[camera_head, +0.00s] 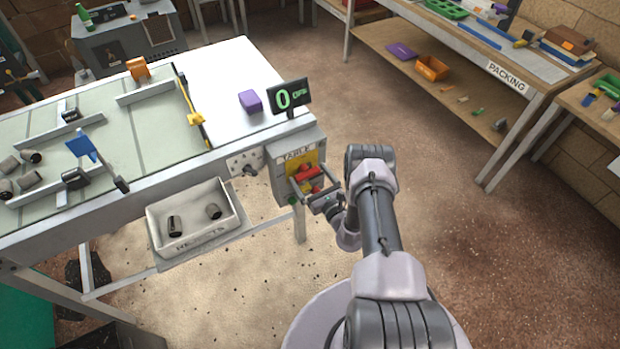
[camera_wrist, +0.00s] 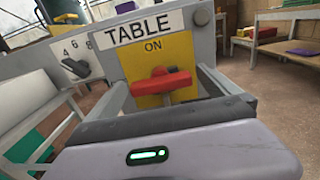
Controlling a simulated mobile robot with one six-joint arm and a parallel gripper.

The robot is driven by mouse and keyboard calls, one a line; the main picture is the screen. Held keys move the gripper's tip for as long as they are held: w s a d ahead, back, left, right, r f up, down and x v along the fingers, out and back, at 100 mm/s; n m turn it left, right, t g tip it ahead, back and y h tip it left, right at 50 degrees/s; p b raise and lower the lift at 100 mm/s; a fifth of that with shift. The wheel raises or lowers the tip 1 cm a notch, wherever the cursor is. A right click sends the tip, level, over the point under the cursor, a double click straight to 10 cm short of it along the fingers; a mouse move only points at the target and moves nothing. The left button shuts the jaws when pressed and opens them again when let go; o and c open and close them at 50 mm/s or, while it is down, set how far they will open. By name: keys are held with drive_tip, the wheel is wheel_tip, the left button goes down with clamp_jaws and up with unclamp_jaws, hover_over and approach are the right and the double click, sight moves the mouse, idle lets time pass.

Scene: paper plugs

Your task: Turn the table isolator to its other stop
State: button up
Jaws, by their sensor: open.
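The table isolator is a red handle (camera_wrist: 162,83) on a yellow plate (camera_wrist: 152,55), on the grey box under the TABLE label (camera_wrist: 146,28). "ON" is printed above the handle. In the wrist view the handle's bar lies roughly level, with a dark mark near its right end. The handle also shows in the head view (camera_head: 308,173). My gripper (camera_wrist: 163,82) is open, with one finger on each side of the handle. It faces the plate, and I see gaps between the fingers and the bar. The plate's lower part is hidden behind the handle and my gripper.
Left of the box is a dark selector knob (camera_wrist: 76,68) with numbers. A display (camera_head: 288,97) reading 0 stands above the box. A rejects tray (camera_head: 160,244) with two dark plugs hangs below the table. The floor right of my arm is clear up to the packing bench (camera_head: 507,77).

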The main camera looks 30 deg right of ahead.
drive_tip(key=c, duration=1.3)
drive_tip(key=m+b, duration=0.3)
drive_tip(key=shift+f+m, duration=0.15)
drive_tip(key=shift+m, duration=0.25)
drive_tip(key=m+b, duration=0.3)
drive_tip(key=m, duration=0.2)
drive_tip(key=shift+d, duration=0.1)
drive_tip(key=m+b, duration=0.1)
drive_tip(key=m, duration=0.4)
drive_tip(key=shift+b, duration=0.3)
drive_tip(key=shift+f+m+b, duration=0.1)
drive_tip(key=shift+m+b, duration=0.35)
drive_tip(key=shift+m, duration=1.55)
